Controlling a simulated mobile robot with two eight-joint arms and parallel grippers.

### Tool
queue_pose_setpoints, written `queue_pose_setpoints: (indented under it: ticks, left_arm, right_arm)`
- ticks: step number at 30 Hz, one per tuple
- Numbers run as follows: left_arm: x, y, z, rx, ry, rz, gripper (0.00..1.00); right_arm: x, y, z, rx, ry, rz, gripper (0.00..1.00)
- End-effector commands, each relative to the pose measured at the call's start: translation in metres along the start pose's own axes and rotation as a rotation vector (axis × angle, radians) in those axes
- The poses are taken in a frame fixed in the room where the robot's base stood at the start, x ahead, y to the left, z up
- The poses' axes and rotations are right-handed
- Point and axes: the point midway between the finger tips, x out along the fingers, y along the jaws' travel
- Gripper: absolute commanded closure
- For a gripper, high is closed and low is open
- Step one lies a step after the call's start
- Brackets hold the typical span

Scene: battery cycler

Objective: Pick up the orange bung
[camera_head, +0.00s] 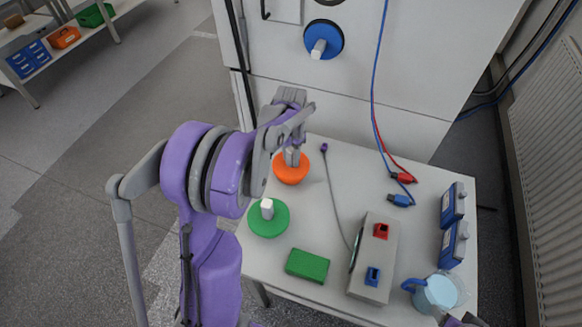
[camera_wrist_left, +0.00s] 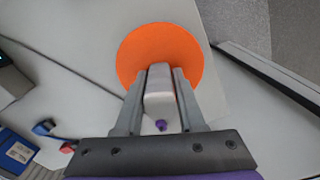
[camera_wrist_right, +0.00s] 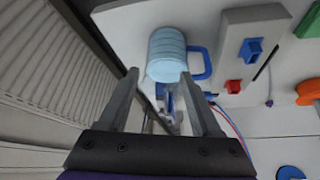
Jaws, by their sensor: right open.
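The orange bung (camera_head: 291,172), a flat orange disc with a pale grey handle, is at the table's back left. In the left wrist view the disc (camera_wrist_left: 160,48) lies beyond my fingertips. My left gripper (camera_head: 292,150) comes from above, and its two fingers (camera_wrist_left: 160,72) sit close against both sides of the handle (camera_wrist_left: 160,90). I cannot tell whether the disc touches the table.
On the table (camera_head: 345,190) are a green bung (camera_head: 268,220), a green block (camera_head: 307,265), a grey box (camera_head: 376,260) with red and blue sockets, blue units (camera_head: 453,245), a jug (camera_head: 440,293) and cables. A white cabinet (camera_head: 300,95) with a blue bung (camera_head: 323,38) stands behind.

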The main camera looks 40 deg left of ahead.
Motion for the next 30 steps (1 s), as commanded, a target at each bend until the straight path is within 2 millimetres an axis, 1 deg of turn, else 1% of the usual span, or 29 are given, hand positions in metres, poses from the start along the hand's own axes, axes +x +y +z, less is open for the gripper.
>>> queue_pose_setpoints:
  ticks: [1,3,6,30]
  left_arm:
    - [-0.0001,0.0,0.0,0.0,0.0,0.0,0.72]
    - [-0.0001,0.0,0.0,0.0,0.0,0.0,0.85]
    - [-0.0002,0.0,0.0,0.0,0.0,0.0,1.0]
    - [-0.0005,-0.0001,0.0,0.0,0.0,0.0,1.0]
  right_arm:
    - [0.0,0.0,0.0,0.0,0.0,0.0,0.35]
    - [0.0,0.0,0.0,0.0,0.0,0.0,0.35]
    - [0.0,0.0,0.0,0.0,0.0,0.0,0.35]
    - [-0.0001,0.0,-0.0001,0.0,0.0,0.0,0.35]
